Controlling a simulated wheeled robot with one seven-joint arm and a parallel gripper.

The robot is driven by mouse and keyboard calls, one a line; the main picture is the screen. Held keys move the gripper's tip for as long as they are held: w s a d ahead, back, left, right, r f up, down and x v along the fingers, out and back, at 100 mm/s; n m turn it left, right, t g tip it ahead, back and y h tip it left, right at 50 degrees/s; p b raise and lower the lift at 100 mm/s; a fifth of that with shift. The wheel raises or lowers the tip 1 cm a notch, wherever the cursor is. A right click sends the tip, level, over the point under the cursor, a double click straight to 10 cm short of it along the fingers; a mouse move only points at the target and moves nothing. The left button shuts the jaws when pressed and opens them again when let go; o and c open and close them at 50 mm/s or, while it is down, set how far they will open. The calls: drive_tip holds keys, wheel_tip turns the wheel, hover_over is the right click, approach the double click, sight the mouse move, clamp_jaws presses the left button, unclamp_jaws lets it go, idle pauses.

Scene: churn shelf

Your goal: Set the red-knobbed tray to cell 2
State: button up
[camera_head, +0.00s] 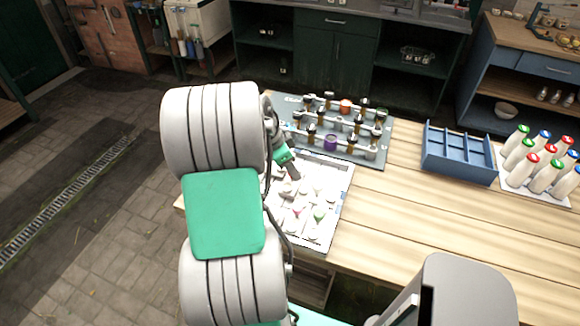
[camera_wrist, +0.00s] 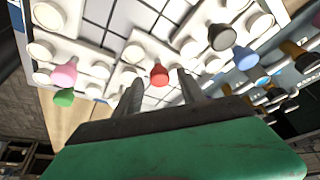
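A red knob (camera_wrist: 159,75) on a white piece shows in the wrist view, in the gap between my two fingertips. My gripper (camera_wrist: 160,86) is open, with a finger on each side of the knob in the picture. Whether it touches the knob cannot be told. In the head view my gripper (camera_head: 292,174) is over the white board (camera_head: 335,222), and the red knob cannot be made out there. Cell numbers are not readable.
On the board are pink (camera_wrist: 64,75), green (camera_wrist: 63,97), grey (camera_wrist: 221,37) and blue (camera_wrist: 246,58) knobs. Behind it stands a dark rack (camera_head: 384,150) with several bottles. A blue divided box (camera_head: 459,158) and white bottles (camera_head: 540,172) stand right. Bare wood (camera_head: 440,215) lies in front.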

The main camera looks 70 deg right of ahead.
sight(282, 184)
drive_tip(key=shift+r, duration=0.1)
drive_tip(key=b+v, duration=0.1)
drive_tip(key=v, duration=0.6)
drive_tip(key=shift+r, duration=0.25)
drive_tip(key=shift+w+a, duration=0.1)
